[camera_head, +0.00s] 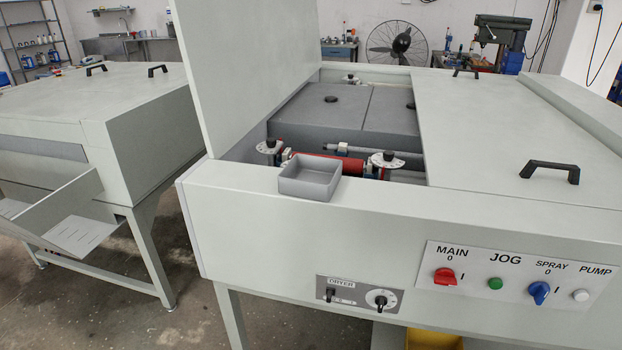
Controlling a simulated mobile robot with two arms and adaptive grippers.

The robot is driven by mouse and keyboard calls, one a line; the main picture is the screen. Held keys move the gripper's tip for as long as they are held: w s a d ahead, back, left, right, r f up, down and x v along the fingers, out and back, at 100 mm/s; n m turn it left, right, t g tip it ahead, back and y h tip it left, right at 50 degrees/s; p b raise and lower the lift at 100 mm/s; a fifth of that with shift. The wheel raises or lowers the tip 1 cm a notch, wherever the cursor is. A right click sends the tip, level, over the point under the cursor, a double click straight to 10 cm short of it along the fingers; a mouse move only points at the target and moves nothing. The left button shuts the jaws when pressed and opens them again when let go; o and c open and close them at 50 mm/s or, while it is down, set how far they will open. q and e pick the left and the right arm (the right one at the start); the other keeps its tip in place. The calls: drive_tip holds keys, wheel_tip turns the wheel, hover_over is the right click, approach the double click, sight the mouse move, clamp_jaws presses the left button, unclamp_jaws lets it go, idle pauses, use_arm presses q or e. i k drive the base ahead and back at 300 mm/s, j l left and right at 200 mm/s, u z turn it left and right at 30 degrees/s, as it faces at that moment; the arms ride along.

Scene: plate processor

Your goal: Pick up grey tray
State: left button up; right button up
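The grey tray (305,189) is a small, square, open-topped box. It sits on the front rim of the plate processor (290,235), at the edge of the open bay. It looks empty and upright. Neither of my grippers shows in the head view.
A raised lid panel (247,65) stands left of the open bay. Dial knobs (388,159) and a red roller (335,165) lie just behind the tray. A closed cover with a black handle (550,171) is at right. Control switches (445,276) are on the front face. A second machine (90,110) stands left.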

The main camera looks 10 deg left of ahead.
sight(309, 177)
drive_tip(key=k+j+u, duration=0.1)
drive_tip(key=j+u, duration=0.6)
drive_tip(key=k+j+u, duration=0.1)
drive_tip(key=j+u, duration=0.25)
drive_tip(key=l, duration=0.1)
